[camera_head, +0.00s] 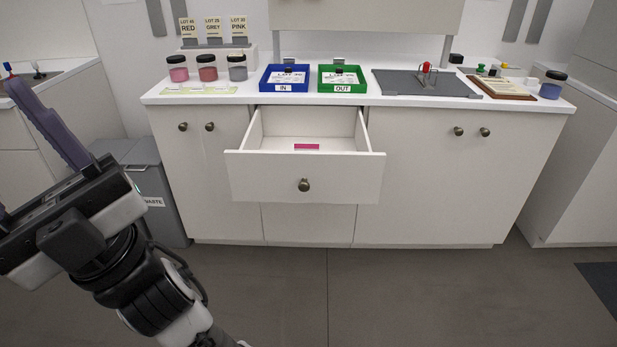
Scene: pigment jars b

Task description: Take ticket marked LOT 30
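Three cream tickets stand in grey clips on a white rack (251,53) at the back left of the counter. The left ticket (187,27) reads RED, the middle ticket (213,27) reads GREY and the right ticket (238,25) reads PINK. Their lot numbers are small; the right one looks like LOT 30, but I cannot be sure. My gripper (50,130) is at the left edge, well apart from the rack and in front of the counter. One purple finger shows whole, the other is mostly cut off; they stand wide apart, with nothing seen between them.
Jars with pink (178,74), red (207,74) and grey (237,73) contents stand before the rack. A blue IN tray (265,84) and green OUT tray (323,85) are beside them. An open drawer (270,180) juts out, holding a magenta strip (306,146). A grey waste bin (160,205) stands left.

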